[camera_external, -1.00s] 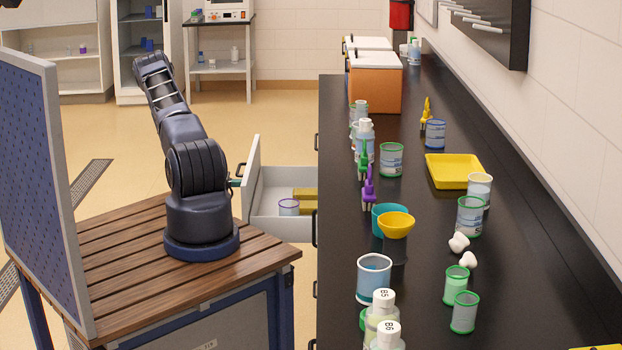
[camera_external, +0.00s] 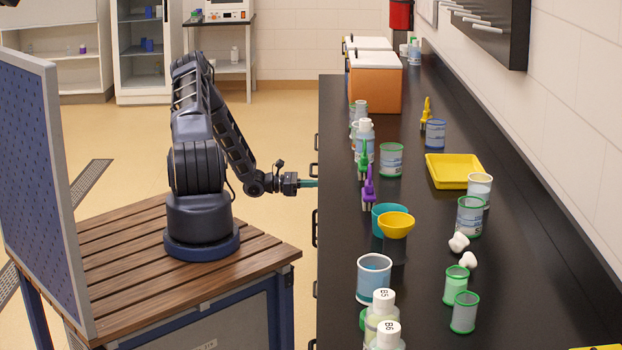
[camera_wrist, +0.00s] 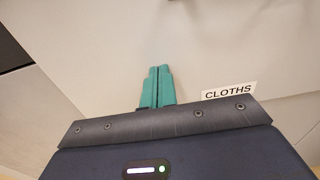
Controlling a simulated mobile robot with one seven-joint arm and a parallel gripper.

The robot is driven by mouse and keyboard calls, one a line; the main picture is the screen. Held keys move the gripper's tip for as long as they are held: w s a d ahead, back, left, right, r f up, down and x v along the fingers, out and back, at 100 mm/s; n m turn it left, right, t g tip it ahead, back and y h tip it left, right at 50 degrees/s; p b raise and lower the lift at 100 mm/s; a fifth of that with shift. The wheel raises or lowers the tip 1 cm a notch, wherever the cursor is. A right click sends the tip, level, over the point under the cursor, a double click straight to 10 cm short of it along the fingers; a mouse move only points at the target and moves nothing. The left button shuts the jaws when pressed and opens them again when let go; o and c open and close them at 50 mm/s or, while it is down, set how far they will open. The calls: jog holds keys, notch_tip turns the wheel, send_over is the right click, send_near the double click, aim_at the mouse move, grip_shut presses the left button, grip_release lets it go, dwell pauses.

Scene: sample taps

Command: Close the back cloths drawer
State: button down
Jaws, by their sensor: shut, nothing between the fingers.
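The cloths drawer shows in the wrist view as a pale front (camera_wrist: 220,50) with a "CLOTHS" label (camera_wrist: 229,91) at the right of my fingers. In the external view no drawer stands out from the bench side; the drawer front itself is hidden there by the view angle. My gripper (camera_external: 316,183) is at the bench's left side, its teal fingers pointing at the drawer fronts. The teal fingers (camera_wrist: 157,75) are together with nothing between them, close to or against the pale front; I cannot tell whether they touch.
The black bench (camera_external: 420,270) holds bottles, jars, a yellow tray (camera_external: 453,171) and an orange box (camera_external: 375,85). Dark handles (camera_external: 315,228) line its left side. My base has a slatted wooden top. The floor between base and bench is clear.

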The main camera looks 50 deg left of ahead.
jog(key=shift+x, duration=1.05)
jog(key=shift+d+r, duration=0.15)
jog(key=v, duration=1.5)
jog(key=s+d+r+m+g+y, duration=0.25)
jog(key=d+r+m+g, duration=0.45)
jog(key=d+r, duration=0.7)
jog(key=s+d+r+m+g+y, duration=0.25)
jog(key=d+r+m+g, duration=0.25)
jog(key=d+r+m, duration=0.85)
jog(key=s+d+r+y, duration=0.2)
jog(key=s+d+r, duration=0.1)
jog(key=s+r, duration=0.35)
jog(key=s+d+r+y, duration=0.2)
jog(key=s+d+r, duration=0.1)
jog(key=s+r, duration=0.4)
jog(key=s+d+r+m+t+y, duration=0.1)
jog(key=s+r+m+t+y, duration=0.1)
jog(key=s, duration=0.5)
jog(key=s+d+r+m+t+y, duration=0.1)
jog(key=s+r+m, duration=0.3)
jog(key=s, duration=0.4)
jog(key=shift+s+d+r+t+y, duration=0.3)
jog(key=shift+d+r+t+y, duration=0.1)
jog(key=shift+r, duration=0.45)
